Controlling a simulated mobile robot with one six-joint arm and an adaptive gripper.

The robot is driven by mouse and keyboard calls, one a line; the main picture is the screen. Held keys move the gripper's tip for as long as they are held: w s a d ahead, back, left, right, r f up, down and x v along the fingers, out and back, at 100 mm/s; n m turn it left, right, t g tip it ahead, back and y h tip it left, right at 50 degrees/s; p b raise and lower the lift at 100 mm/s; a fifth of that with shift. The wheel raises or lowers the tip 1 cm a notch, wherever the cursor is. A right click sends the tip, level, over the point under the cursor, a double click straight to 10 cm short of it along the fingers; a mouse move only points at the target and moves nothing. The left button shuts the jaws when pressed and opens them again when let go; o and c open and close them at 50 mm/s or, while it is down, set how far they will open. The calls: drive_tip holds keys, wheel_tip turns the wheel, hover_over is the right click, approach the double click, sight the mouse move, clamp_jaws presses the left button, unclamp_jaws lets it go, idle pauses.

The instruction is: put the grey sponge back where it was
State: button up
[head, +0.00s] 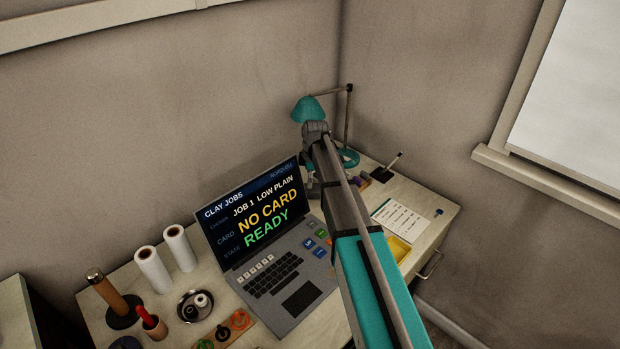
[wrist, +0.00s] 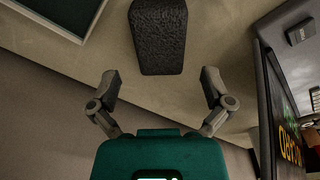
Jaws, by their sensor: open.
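A dark grey, rough-textured block that looks like the grey sponge (wrist: 158,38) lies on a pale surface at the top middle of the wrist view; its top end is cut off by the frame. My gripper (wrist: 158,76) is open and empty. Its two fingers are spread wide, one to each side of the sponge's near end, with clear gaps. In the head view my gripper (head: 312,182) is beside the laptop's right edge, and its fingertips are hard to make out. I cannot make out the sponge there.
The laptop (head: 285,275) stands close left of my gripper; its screen also shows at right in the wrist view (wrist: 283,110). A teal lamp (head: 308,110) stands behind. A printed sheet (head: 398,220) and a yellow tray (head: 399,249) lie right. White rolls (head: 153,270) stand left.

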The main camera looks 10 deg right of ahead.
sight(312, 190)
wheel_tip(312, 190, up, 7)
drive_tip(key=p, duration=0.6)
drive_tip(key=shift+s+d, duration=0.15)
drive_tip(key=shift+d, duration=0.2)
idle(0.4)
drive_tip(key=s+m+h, duration=0.1)
drive_tip(key=s+m, duration=1.4)
drive_tip(key=s, duration=1.3)
drive_tip(key=shift+a+m, duration=0.3)
drive_tip(key=shift+m, duration=0.1)
wheel_tip(312, 190, up, 19)
drive_tip(key=p, duration=1.9)
drive_tip(key=shift+r+p, duration=0.2)
drive_tip(key=shift+p, duration=0.2)
